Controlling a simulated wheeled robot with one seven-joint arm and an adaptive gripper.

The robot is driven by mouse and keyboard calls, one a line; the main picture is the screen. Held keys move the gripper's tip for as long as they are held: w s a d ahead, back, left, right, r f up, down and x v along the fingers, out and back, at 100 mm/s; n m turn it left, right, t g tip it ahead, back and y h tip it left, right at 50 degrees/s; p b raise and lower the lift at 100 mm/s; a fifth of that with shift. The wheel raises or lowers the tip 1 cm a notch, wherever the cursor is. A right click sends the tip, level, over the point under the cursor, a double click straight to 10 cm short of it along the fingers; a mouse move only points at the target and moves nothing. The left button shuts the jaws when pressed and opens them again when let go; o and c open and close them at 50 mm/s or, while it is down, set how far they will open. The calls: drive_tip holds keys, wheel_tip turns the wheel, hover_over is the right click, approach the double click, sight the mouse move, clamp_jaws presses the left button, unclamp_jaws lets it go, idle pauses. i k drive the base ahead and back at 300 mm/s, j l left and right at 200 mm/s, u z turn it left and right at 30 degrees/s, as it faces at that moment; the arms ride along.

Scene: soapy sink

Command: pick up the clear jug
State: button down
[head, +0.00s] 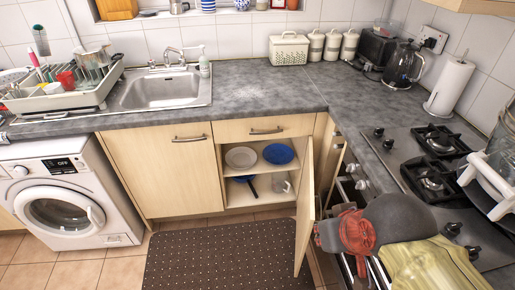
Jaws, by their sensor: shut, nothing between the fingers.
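A clear jug (282,183) stands on the lower shelf of the open cabinet, at its right side near the open door. It looks pale and small at this distance. My gripper (326,236) is at the lower right, in front of the oven and to the right of the open door, well apart from the jug. It is shut and holds nothing; its fingers are small and partly hidden by my arm.
The cabinet door (306,205) stands open between my gripper and the shelves. A dark dotted mat (220,255) covers the floor in front.

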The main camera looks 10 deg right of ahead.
sight(282, 183)
drive_tip(key=i+j+z, duration=0.15)
drive_tip(key=i+j, duration=0.2)
drive_tip(key=i+j+z, duration=0.2)
drive_tip(key=i+j, duration=0.15)
drive_tip(key=i+j+z, duration=0.15)
drive_tip(key=i+j, duration=0.15)
drive_tip(key=j, duration=0.2)
drive_tip(key=i+j+z, duration=0.15)
drive_tip(key=i+j, duration=0.15)
drive_tip(key=j, duration=0.2)
